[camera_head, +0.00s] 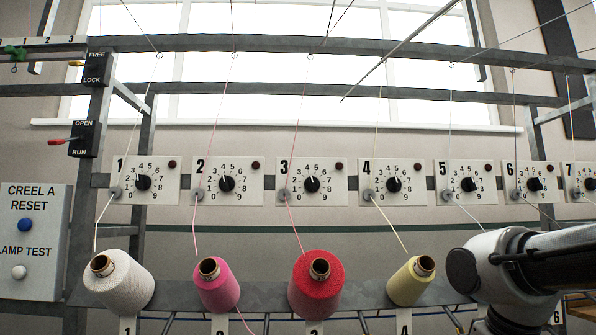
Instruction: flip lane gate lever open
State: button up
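A dark box marked OPEN above and RUN below (84,139) is fixed to the frame post at the left. Its red-tipped lever (57,142) sticks out to the left, nearly level with a slight dip at the tip. Above it is a second dark box marked FREE and LOCK (94,69), with an orange-tipped lever (76,63) also pointing left. My arm comes in at the lower right, far from both levers. My gripper is not in view.
A grey panel with a blue reset button (25,225) and a white lamp-test button (19,272) stands at the left. Numbered dial plates (228,184) line a rail. White, pink, red (316,289) and yellow yarn cones stand below, with threads running upward.

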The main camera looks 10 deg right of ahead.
aim_at(55, 142)
jog(key=j+u, duration=0.1)
jog(key=u, duration=0.3)
jog(key=j+u, duration=0.1)
jog(key=u, duration=0.35)
jog(key=j+u, duration=0.15)
jog(key=u, duration=0.25)
jog(key=k, duration=0.05)
